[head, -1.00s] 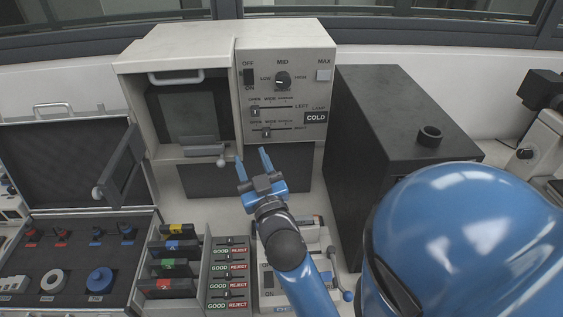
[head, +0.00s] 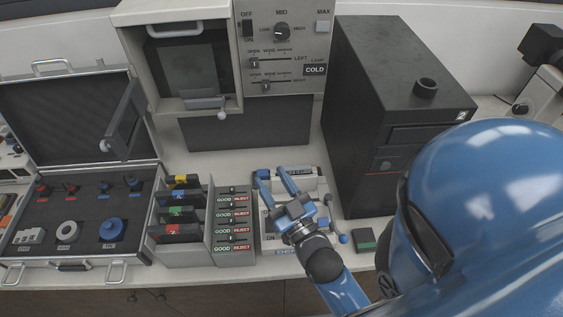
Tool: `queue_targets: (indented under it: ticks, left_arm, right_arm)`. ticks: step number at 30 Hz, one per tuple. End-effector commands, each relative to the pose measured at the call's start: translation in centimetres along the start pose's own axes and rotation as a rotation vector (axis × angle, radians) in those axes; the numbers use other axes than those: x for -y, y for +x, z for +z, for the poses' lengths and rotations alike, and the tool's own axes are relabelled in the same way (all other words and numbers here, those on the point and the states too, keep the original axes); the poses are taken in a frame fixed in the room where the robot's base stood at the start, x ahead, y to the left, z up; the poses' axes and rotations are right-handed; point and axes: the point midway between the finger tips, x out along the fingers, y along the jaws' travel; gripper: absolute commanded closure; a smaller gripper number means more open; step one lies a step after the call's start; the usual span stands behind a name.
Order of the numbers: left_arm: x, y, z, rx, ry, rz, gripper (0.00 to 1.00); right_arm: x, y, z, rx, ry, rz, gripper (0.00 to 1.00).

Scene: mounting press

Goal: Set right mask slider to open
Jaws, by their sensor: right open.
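The light-grey machine's control panel (head: 282,45) is at the top middle of the head view. On it, the right mask slider (head: 266,86) is the lower of two horizontal sliders. Its knob stands near the WIDE mark, right of the OPEN end. The left mask slider (head: 254,63) above it has its knob at the OPEN end. My right gripper (head: 273,174) is open and empty, with its fingers pointing up the picture. It is well below the panel, over the mounting press on the bench, and apart from the slider. My left gripper is not in view.
A black box-shaped unit (head: 392,113) stands right of the panel. A GOOD/REJECT sorting rack (head: 233,222) and an open black case (head: 82,215) are on the left. A small green-and-black block (head: 364,240) lies right of the gripper. Bench below the panel is partly clear.

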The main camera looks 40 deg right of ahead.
Motion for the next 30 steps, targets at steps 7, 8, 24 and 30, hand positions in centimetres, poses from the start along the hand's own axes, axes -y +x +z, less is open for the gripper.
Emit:
queue_targets:
  ticks: [7, 8, 24, 30]
  left_arm:
    - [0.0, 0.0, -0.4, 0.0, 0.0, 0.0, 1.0]
    - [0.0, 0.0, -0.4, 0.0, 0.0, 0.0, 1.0]
    - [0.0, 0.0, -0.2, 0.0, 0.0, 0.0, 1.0]
    - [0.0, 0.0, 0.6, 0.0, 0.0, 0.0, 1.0]
  right_arm:
    - [0.4, -1.8, 1.2, 0.059, 0.013, -0.013, 0.51]
    - [0.5, -1.9, 1.2, 0.063, 0.013, -0.014, 0.51]
    - [0.4, -1.9, 1.4, 0.063, 0.013, -0.014, 0.51]
    - [-0.4, 1.6, -1.1, -0.058, -0.017, 0.011, 0.51]
